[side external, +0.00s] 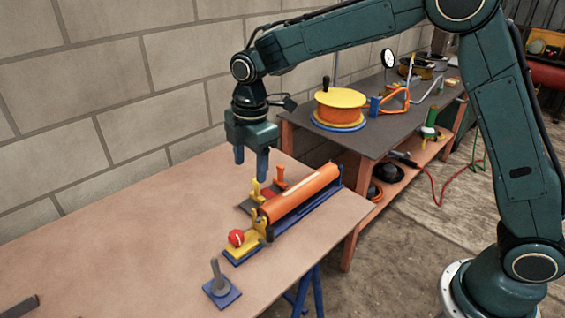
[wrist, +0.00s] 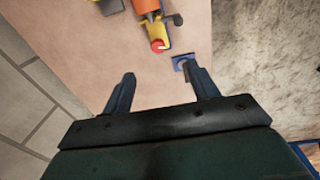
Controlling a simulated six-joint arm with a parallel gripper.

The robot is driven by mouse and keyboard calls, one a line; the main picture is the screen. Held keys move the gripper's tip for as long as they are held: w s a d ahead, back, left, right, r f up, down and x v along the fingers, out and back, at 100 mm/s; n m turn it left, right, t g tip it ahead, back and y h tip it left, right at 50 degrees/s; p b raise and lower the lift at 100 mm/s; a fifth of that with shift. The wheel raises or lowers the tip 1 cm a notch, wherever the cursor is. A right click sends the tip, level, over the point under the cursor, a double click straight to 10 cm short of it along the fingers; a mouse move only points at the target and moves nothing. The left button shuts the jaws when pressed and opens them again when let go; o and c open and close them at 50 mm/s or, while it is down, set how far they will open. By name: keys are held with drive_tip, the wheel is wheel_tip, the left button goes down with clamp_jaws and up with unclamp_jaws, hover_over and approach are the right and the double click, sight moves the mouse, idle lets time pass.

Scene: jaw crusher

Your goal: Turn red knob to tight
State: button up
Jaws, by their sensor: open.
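The red knob (side external: 236,238) sits at the near end of an orange cylindrical device (side external: 300,193) with yellow end parts and a blue base on the table. The knob also shows in the wrist view (wrist: 158,45), at the top centre, beyond my fingertips, with a white mark on it. My gripper (side external: 251,164) is open and empty, pointing down above the table, behind and above the device. In the wrist view its two fingers (wrist: 162,77) stand apart with nothing between them. The knob is clear of my gripper.
A grey lever on a blue plate (side external: 221,291) stands near the table's front edge. Small yellow and orange parts (side external: 268,188) stand behind the device. A second bench (side external: 375,135) carries an orange and yellow drum (side external: 341,107). A block wall is behind. The table's left is mostly clear.

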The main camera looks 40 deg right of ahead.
sight(236, 235)
drive_tip(key=w+a+f+n, duration=0.3)
drive_tip(key=a+f, duration=0.1)
drive_tip(key=f, duration=0.3)
drive_tip(key=shift+f+g, duration=0.15)
drive_tip(key=shift+g, duration=0.25)
drive_tip(key=shift+w, duration=0.1)
drive_tip(key=shift+f, duration=6.85)
drive_tip(key=c, duration=1)
